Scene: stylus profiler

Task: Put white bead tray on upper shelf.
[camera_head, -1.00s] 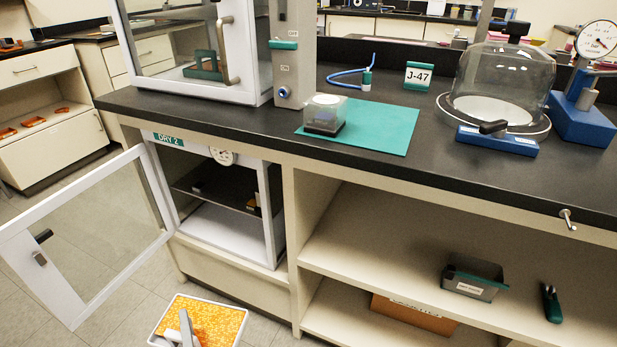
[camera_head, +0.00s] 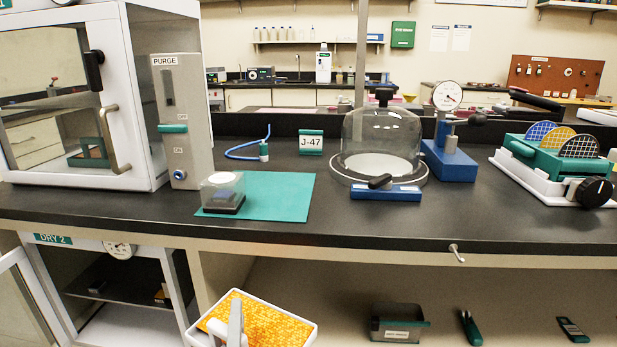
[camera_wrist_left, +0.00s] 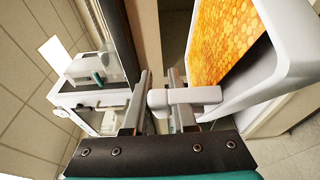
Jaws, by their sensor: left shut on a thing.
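The white bead tray (camera_head: 312,328), filled with orange beads, is at the bottom of the head view in front of the bench, its lower part cut off. My left gripper (camera_head: 234,322) is at its near left side. In the left wrist view, the left gripper (camera_wrist_left: 160,97) is shut on a white tab on the side of the tray (camera_wrist_left: 262,88). Under the bench top, an open shelf (camera_head: 320,300) shows to the right of the tray. The DRY 2 cabinet holds a dark inner shelf (camera_head: 118,290). My right gripper is not in view.
A grey-green box (camera_head: 398,324), a green-handled tool (camera_head: 470,328) and a small dark device (camera_head: 572,329) lie on the open shelf; its left part is clear. The cabinet door (camera_head: 22,300) stands open. The bench edge (camera_head: 350,240) overhangs the shelf.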

